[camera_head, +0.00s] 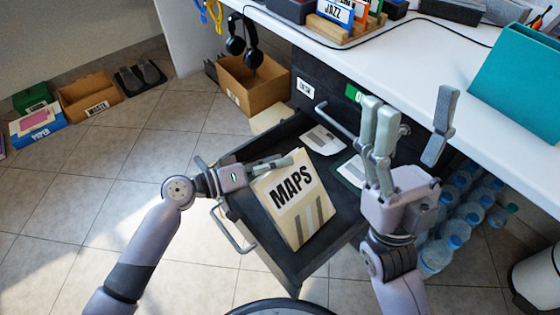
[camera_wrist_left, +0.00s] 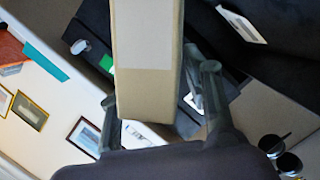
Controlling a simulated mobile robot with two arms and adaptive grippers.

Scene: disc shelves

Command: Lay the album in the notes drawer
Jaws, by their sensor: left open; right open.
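A cream album marked MAPS (camera_head: 292,198) lies tilted in or just above the open dark drawer (camera_head: 290,273); whether it rests on the bottom is unclear. My left gripper (camera_head: 272,163) is open at the album's upper edge. In the left wrist view the album's tan side (camera_wrist_left: 147,85) stands between the two spread fingers (camera_wrist_left: 158,110), with a gap visible at the right finger. My right gripper (camera_head: 412,112) is open and empty, fingers up, over the drawer's right side. The drawer's own label is not readable.
White papers (camera_head: 322,140) lie in the drawer's far part. A cardboard box (camera_head: 254,92) stands beyond it, with headphones (camera_head: 245,45) hanging above. Water bottles (camera_head: 457,225) stand at right under the white desk (camera_head: 430,55). A teal binder (camera_head: 520,75) is on the desk.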

